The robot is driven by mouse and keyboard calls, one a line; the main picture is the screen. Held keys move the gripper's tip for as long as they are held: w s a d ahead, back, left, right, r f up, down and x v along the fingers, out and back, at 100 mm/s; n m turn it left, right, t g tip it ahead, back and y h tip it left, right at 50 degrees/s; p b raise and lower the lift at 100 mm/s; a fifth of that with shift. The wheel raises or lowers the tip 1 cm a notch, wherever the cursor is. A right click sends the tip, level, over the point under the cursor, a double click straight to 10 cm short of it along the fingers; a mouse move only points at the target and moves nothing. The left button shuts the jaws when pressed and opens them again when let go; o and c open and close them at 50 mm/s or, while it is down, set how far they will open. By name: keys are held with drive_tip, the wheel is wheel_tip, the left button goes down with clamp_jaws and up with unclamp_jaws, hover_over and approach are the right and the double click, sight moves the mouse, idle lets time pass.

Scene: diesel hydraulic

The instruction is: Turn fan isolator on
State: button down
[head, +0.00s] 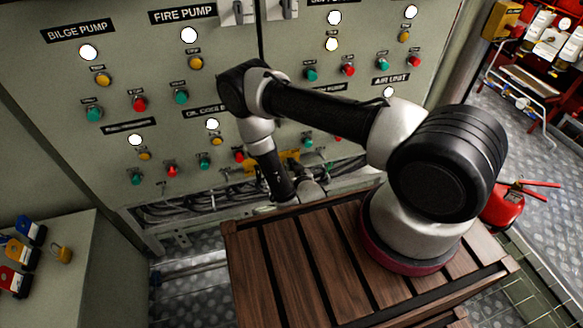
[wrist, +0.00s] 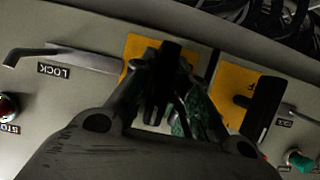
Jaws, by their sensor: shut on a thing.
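Two yellow plates with black rotary handles show upside down in the wrist view. My gripper (wrist: 166,92) is at the left yellow plate (wrist: 140,48), its fingers closed around the black isolator handle (wrist: 170,56), which stands roughly upright in the picture. The fingers and wrist hide much of this plate. The other yellow plate (wrist: 238,84) carries a second black handle (wrist: 264,108), tilted and free. I cannot read which one is the fan isolator. In the head view my arm covers most of the yellow plates (head: 288,157), and the fingers are hidden.
Cables (head: 200,207) run below the panel. A slatted wooden crate (head: 285,262) is under my arm. A red extinguisher (head: 503,207) stands right.

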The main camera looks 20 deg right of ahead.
drive_tip(key=c, duration=1.4)
unclamp_jaws()
drive_tip(key=shift+s, duration=0.15)
drive_tip(key=v, duration=0.7)
drive_tip(key=shift+s+r, duration=0.1)
